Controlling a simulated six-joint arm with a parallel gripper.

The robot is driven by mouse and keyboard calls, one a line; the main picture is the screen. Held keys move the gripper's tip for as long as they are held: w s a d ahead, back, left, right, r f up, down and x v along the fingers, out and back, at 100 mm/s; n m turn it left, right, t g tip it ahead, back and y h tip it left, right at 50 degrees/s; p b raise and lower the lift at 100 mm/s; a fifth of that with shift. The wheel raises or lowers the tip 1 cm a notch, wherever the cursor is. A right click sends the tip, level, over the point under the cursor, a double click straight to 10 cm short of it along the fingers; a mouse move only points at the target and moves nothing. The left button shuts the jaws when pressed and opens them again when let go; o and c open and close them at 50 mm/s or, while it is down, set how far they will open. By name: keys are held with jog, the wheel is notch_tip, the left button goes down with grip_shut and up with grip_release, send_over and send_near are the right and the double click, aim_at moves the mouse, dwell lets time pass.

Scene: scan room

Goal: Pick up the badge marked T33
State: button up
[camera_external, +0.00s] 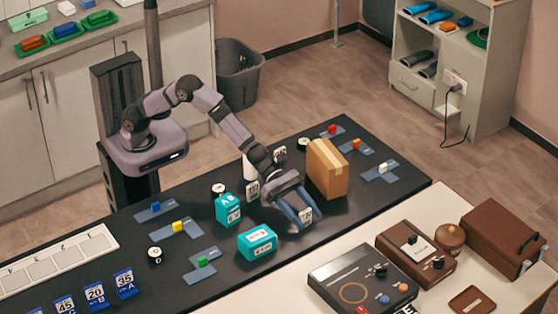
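My gripper (297,217) points down low over the black table, right of the teal boxes. A small white tag with dark marks (306,214) shows at its fingertips. I cannot tell whether the fingers grip this tag or are only beside it. The lettering is too small to read, so I cannot tell which is T33.
A cardboard box (327,170) stands close right of my gripper. Two teal boxes, one upright (228,209) and one lying (257,242), are at its left. Blue-grey plates with coloured blocks lie around. A pale table (262,297) with brown cases and a dark console adjoins in front.

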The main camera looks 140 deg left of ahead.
jog(key=c, duration=0.7)
jog(key=shift+c, duration=0.2)
